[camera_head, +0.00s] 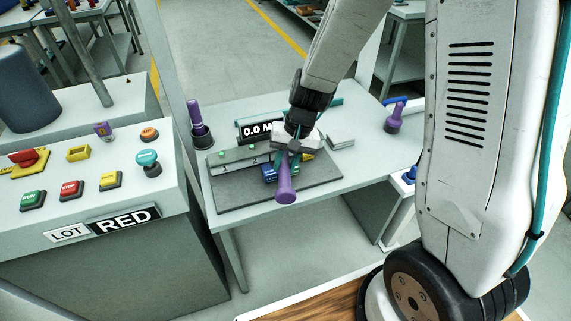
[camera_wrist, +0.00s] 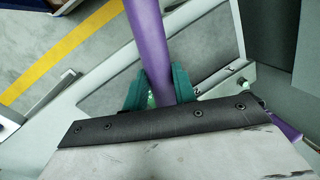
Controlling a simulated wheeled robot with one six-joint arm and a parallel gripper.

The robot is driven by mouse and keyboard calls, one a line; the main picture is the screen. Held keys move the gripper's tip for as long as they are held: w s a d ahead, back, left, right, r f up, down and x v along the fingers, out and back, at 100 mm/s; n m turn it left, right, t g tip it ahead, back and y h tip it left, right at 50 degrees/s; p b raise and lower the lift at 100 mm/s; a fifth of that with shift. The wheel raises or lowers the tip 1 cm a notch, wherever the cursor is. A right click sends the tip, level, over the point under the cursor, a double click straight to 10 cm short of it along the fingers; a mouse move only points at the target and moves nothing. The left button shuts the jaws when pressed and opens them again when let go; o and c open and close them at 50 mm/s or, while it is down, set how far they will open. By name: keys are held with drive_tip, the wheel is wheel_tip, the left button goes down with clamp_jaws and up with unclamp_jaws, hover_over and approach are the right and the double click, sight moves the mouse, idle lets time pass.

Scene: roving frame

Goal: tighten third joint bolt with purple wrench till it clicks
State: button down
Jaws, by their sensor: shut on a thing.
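My gripper (camera_head: 287,155) is shut on a purple wrench (camera_head: 286,186) above the worktable mat. In the wrist view the green fingers (camera_wrist: 158,90) press on both sides of the wrench's purple handle (camera_wrist: 149,35). The head of the wrench is hidden, so I cannot tell whether it sits on a bolt. A grey bar (camera_head: 237,158) with small green-topped spots lies on the mat, left of my gripper. A blue block (camera_head: 268,172) is partly hidden behind the gripper. I cannot pick out the third joint bolt.
A purple-handled tool (camera_head: 195,112) stands in a dark cup at left, and another purple thing (camera_head: 396,116) stands at right. A light flat stack (camera_head: 340,141) lies beside my gripper. A button console (camera_head: 120,212) marked "LOT RED" stands left. The dark mat's (camera_head: 235,198) front is mostly clear.

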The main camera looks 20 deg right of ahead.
drive_tip(key=shift+r, duration=2.05)
drive_tip(key=shift+w+d, duration=0.1)
